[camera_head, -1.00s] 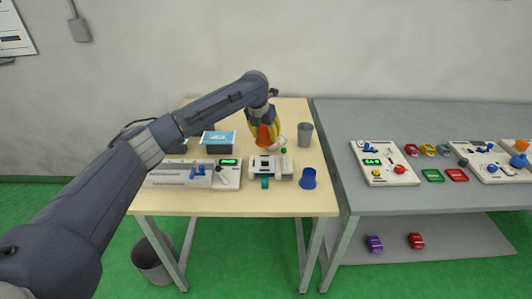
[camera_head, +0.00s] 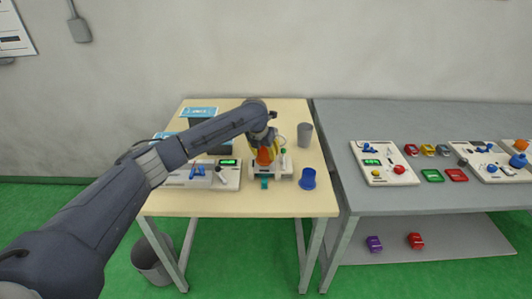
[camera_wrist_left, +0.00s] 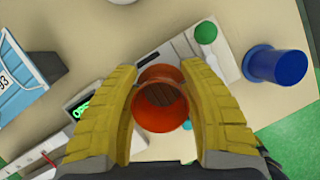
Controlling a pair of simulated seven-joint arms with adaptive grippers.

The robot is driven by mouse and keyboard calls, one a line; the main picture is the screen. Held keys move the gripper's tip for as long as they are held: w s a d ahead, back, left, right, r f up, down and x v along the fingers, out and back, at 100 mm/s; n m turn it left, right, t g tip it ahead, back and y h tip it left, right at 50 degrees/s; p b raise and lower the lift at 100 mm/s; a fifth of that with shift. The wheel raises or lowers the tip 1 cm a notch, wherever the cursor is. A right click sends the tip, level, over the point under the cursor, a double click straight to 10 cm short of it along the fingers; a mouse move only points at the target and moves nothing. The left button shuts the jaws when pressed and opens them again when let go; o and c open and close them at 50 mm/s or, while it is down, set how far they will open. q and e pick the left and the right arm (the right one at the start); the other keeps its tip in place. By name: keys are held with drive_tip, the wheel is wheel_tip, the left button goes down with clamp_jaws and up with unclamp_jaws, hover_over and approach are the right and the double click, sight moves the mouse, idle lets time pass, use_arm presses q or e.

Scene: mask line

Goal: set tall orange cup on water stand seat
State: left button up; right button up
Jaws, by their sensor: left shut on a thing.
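My left gripper (camera_head: 264,153) is shut on the orange cup (camera_head: 264,157), over the white water stand (camera_head: 285,172) on the cream table. In the left wrist view the cup (camera_wrist_left: 162,104) sits between the yellow finger pads of the gripper (camera_wrist_left: 162,100), with its open mouth facing the camera. The stand (camera_wrist_left: 215,62), with its green knob (camera_wrist_left: 205,32), lies partly behind the cup. The cup and fingers hide the seat, and I cannot tell whether the cup touches it. My right gripper is not in view.
A blue cup (camera_head: 308,179) stands close to the right of the stand. A grey cup (camera_head: 305,135) stands behind it. A white panel with a green display (camera_head: 229,173) is to the left. A blue-topped box (camera_head: 199,112) is at the back. The front table strip is clear.

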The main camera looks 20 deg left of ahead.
sight(261, 164)
use_arm(q)
drive_tip(key=shift+f, duration=0.55)
drive_tip(key=o, duration=1.1)
drive_tip(key=shift+o, duration=0.2)
drive_tip(key=shift+r, duration=0.1)
drive_tip(key=shift+r, duration=0.25)
drive_tip(key=v, duration=1.2)
drive_tip(key=shift+r, duration=0.25)
